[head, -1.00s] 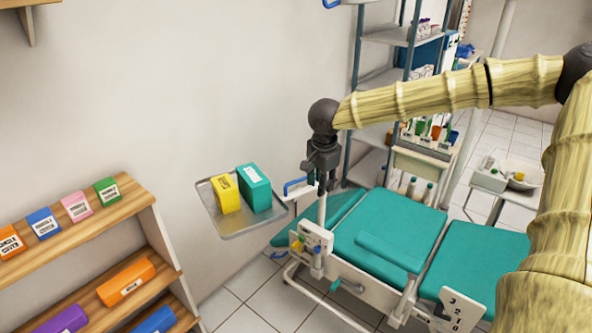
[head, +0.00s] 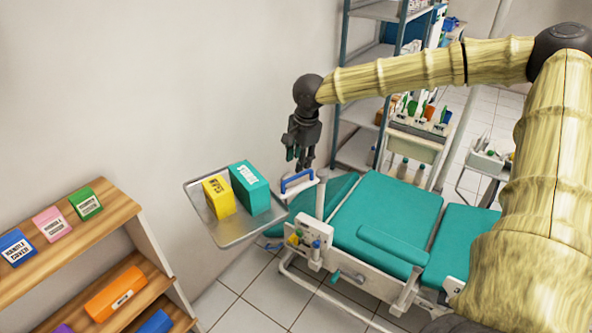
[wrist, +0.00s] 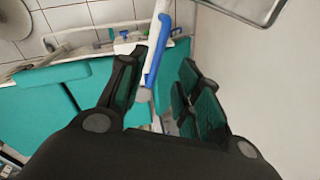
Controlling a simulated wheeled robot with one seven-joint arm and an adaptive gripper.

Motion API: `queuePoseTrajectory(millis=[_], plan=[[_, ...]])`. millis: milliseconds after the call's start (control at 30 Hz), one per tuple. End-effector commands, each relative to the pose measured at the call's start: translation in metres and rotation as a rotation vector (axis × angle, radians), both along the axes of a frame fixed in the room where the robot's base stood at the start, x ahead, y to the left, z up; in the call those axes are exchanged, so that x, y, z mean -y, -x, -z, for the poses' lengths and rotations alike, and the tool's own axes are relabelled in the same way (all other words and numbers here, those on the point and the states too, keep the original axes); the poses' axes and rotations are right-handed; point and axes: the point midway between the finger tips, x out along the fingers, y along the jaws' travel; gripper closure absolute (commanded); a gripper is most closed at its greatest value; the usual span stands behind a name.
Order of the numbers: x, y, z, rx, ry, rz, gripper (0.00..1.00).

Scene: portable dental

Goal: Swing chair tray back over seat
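The grey metal chair tray (head: 237,236) hangs out to the left of the teal dental chair seat (head: 388,217), not over it. It carries a yellow box (head: 218,197) and a teal box (head: 250,187). A blue handle (head: 297,181) is on the tray's right side, near the white post (head: 320,195). My gripper (head: 303,164) points down just above the handle. In the wrist view the blue handle (wrist: 158,50) runs between the parted fingers of my gripper (wrist: 160,95), closer to the left finger. I cannot tell whether it touches. The gripper is open.
A wooden shelf (head: 118,212) with coloured boxes stands at the left. A plain wall (head: 150,80) is behind the tray. A metal rack (head: 358,150) stands behind the chair. Tiled floor (head: 250,290) shows below the tray.

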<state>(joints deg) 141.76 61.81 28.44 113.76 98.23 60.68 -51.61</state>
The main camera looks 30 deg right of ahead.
Motion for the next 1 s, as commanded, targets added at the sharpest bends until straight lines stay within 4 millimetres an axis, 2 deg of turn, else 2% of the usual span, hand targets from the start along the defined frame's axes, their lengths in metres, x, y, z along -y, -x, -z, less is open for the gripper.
queuePoseTrajectory(millis=[300, 500, 967, 1000], plan=[[-0.002, -0.007, 0.038, -0.003, 0.002, -0.003, 0.66], [-0.002, -0.011, 0.053, -0.002, 0.002, -0.003, 0.66], [-0.002, -0.012, 0.06, -0.001, 0.001, -0.003, 0.66], [-0.002, -0.012, 0.06, -0.001, 0.001, -0.003, 0.74]])
